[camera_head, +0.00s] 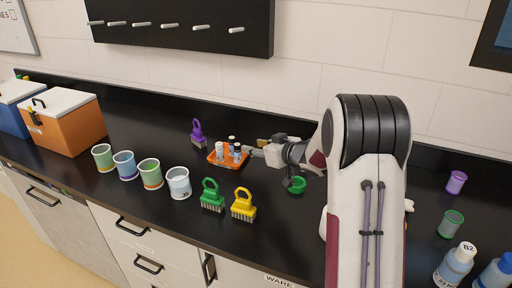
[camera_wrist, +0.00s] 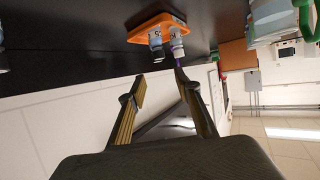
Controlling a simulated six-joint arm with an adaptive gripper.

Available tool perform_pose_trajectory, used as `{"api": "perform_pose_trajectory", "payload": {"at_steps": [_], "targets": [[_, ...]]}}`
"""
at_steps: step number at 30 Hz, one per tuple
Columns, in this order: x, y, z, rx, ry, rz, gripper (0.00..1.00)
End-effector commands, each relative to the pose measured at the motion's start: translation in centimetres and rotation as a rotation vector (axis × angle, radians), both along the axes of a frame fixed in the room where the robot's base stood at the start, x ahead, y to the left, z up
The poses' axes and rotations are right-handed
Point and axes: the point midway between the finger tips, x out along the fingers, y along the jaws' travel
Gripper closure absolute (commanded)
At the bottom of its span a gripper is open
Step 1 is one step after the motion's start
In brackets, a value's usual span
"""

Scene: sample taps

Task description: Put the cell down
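No thing marked as a cell can be made out. Several small white-capped bottles (camera_head: 220,151) stand in an orange tray (camera_head: 216,163) in the middle of the counter. In the wrist view, bottles (camera_wrist: 155,41) also show in the orange tray (camera_wrist: 140,33), beyond my fingertips. My gripper (camera_head: 256,148) is just right of the tray in the head view, low over the counter. In the wrist view, my gripper (camera_wrist: 160,79) has its fingers spread, with nothing held between them. Part of the tray's right side is close to the fingers in the head view.
A purple brush (camera_head: 198,135) stands left of the tray. A green brush (camera_head: 212,196) and a yellow brush (camera_head: 243,206) stand in front. Several cups (camera_head: 150,173) line the left front. A green ring-like cup (camera_head: 297,186) sits below my wrist. An orange cooler (camera_head: 70,127) is far left.

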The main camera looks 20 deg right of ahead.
Motion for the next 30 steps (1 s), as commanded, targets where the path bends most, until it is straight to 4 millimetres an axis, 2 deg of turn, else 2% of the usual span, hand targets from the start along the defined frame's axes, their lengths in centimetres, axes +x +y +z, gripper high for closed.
{"api": "perform_pose_trajectory", "payload": {"at_steps": [8,13,20,30], "targets": [[0.0,0.0,0.1,-0.002,0.0,-0.001,0.67],[-0.2,0.0,1.0,-0.019,-0.001,-0.022,0.67],[-1.3,-0.1,4.3,-0.079,0.003,-0.098,0.67],[-5.5,0.0,9.6,-0.165,0.046,-0.246,0.67]]}}
